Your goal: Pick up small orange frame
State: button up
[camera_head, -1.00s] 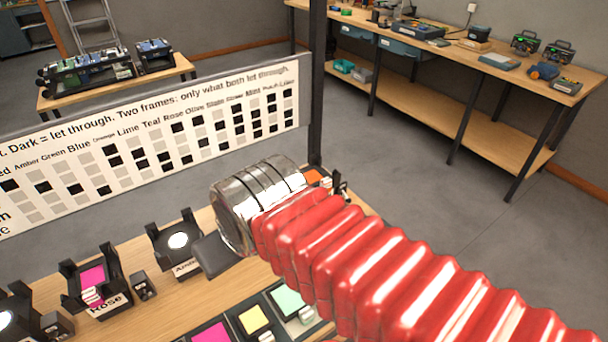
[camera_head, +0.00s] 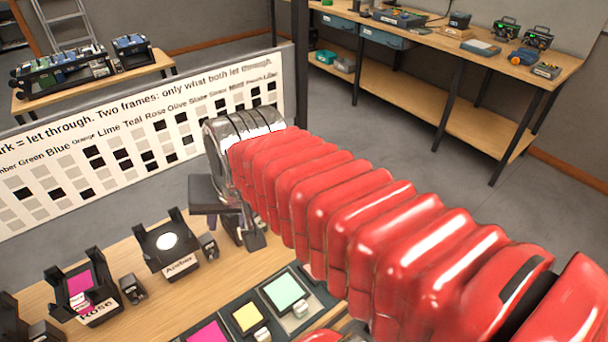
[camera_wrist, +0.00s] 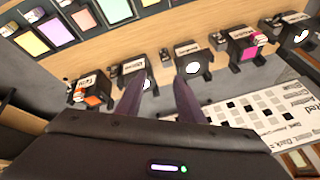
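The small orange frame (camera_wrist: 94,99) shows in the wrist view, seated in a dark holder with a small label at the left end of a row of holders. It lies to the left of my fingers and apart from them. In the head view it is hidden behind my red arm. My gripper (camera_wrist: 158,85) has its two dark fingers spread with nothing between them. In the head view my gripper (camera_head: 250,238) hangs over the table beside the Amber holder (camera_head: 168,246), partly covered by the arm.
The Rose holder (camera_head: 82,290) holds a magenta frame. A dark tray (camera_head: 262,300) with mint, yellow and magenta frames lies at the table's front. A white printed chart (camera_head: 110,165) stands behind the row. A workbench (camera_head: 440,100) is at the back right.

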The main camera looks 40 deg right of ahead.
jog(key=w+d+f+m, duration=0.2)
jog(key=d+m, duration=0.8)
jog(key=d, duration=0.1)
jog(key=w+d+f+m, duration=0.2)
jog(key=d+m, duration=0.8)
jog(key=d, duration=0.1)
jog(key=w+d+f+m, duration=0.2)
jog(key=d+m, duration=0.9)
jog(key=d, duration=0.1)
jog(key=shift+w+g, duration=0.15)
jog(key=shift+g, duration=0.25)
jog(key=shift+f, duration=0.1)
jog(key=x, duration=0.8)
jog(key=shift+w+d+f, duration=0.2)
jog(key=shift+x, duration=2.6)
jog(key=shift+w, duration=0.15)
